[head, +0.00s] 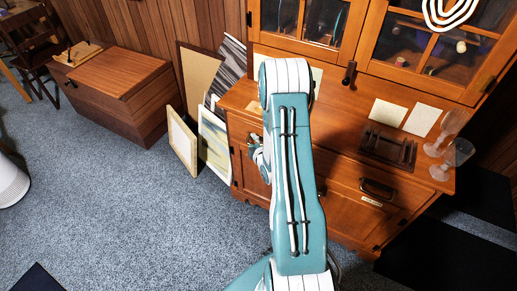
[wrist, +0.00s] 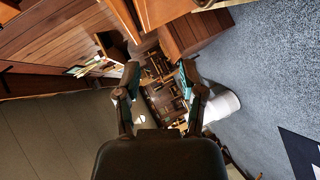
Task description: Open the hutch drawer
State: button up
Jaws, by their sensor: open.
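The wooden hutch (head: 440,185) stands at the right in the head view, with glass doors above and a counter below them. A drawer (head: 345,178) with a dark handle (head: 377,188) and a small pale label lies below the counter, right of my arm. My arm hides the middle of the hutch front. My gripper (head: 258,157) is mostly hidden behind my arm, near the hutch's left front. In the wrist view my gripper (wrist: 159,76) is open, with nothing between its fingers. It points across the room, and the drawer handle cannot be made out there.
Two glasses (head: 457,152), paper cards (head: 387,113) and a dark rack (head: 388,146) stand on the counter. Framed pictures (head: 182,142) lean left of the hutch. A wooden chest (head: 110,95) stands farther left. The carpet (head: 130,210) in front is clear.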

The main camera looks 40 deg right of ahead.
jog(key=s+d+f+n+t+h, duration=0.1)
jog(key=s+d+f+t+h, duration=0.1)
jog(key=s+f, duration=0.6)
jog(key=x, duration=0.7)
jog(key=a+f+x, duration=0.1)
jog(key=x, duration=0.3)
jog(key=shift+w+d+f, duration=0.1)
jog(key=shift+w, duration=0.4)
grip_shut()
